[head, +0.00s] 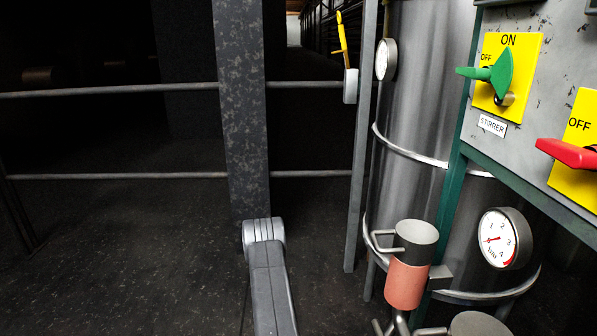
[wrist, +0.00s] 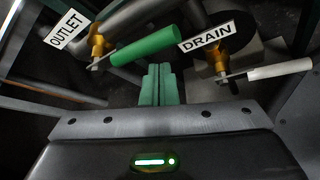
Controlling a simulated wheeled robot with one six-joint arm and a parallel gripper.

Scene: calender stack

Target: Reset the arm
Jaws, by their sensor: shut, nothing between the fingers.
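My gripper (wrist: 161,72) shows in the wrist view. Its two green-tinted fingers are together with nothing between them. A green-handled valve (wrist: 146,47) lies just beyond and above the fingertips, near the sign OUTLET (wrist: 67,25). I cannot tell whether the fingers touch it. A white-handled valve (wrist: 280,69) is to the right, near the sign DRAIN (wrist: 205,31). In the head view, a grey arm link of mine (head: 270,285) rises from the bottom edge; my gripper is not visible there.
A metal tank (head: 415,110) with a pressure gauge (head: 504,238) stands right of centre. A panel (head: 482,152) carries a green stirrer switch (head: 500,73) and a red switch (head: 570,153). A rail (head: 120,89) and dark pillar (head: 240,110) stand ahead. The left floor (head: 120,270) looks clear.

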